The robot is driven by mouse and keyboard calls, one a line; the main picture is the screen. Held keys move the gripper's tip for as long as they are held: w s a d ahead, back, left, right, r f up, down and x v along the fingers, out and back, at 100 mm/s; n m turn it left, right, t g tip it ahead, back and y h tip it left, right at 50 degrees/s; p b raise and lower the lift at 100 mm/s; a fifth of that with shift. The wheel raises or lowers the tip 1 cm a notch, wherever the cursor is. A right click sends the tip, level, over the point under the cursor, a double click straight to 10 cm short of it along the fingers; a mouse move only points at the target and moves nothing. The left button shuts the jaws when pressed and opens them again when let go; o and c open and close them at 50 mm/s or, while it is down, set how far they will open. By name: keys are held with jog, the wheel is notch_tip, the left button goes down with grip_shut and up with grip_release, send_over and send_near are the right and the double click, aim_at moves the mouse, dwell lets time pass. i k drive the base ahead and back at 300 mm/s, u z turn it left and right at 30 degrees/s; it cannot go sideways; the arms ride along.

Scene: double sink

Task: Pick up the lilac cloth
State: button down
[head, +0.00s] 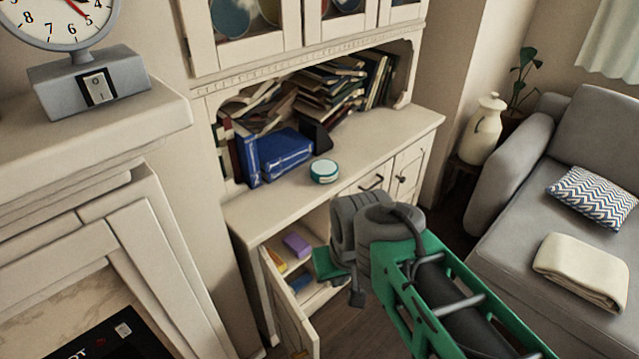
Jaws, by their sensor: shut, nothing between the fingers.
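The lilac cloth (296,245) looks like a small folded block. It lies on the upper shelf inside the open lower compartment of the cream cabinet (335,195). My gripper (345,279) is at the compartment's opening, to the right of the cloth and lower in the picture. It is shut and empty, and appears apart from the cloth. My arm hides the right part of the opening, and the fingertips are small and partly hard to make out.
The compartment's door (287,305) stands open on the left. A yellow and red item (276,261) lies left of the cloth, and a blue item (300,283) lies lower. A round teal-and-white tin (324,171) stands on the counter. A grey sofa (500,225) is at right.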

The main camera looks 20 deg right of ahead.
aim_at(294, 242)
jog(key=k, duration=0.5)
jog(key=z, duration=1.25)
jog(key=i, duration=2.2)
jog(key=u, duration=4.35)
jog(key=i, duration=0.5)
jog(key=u, duration=0.25)
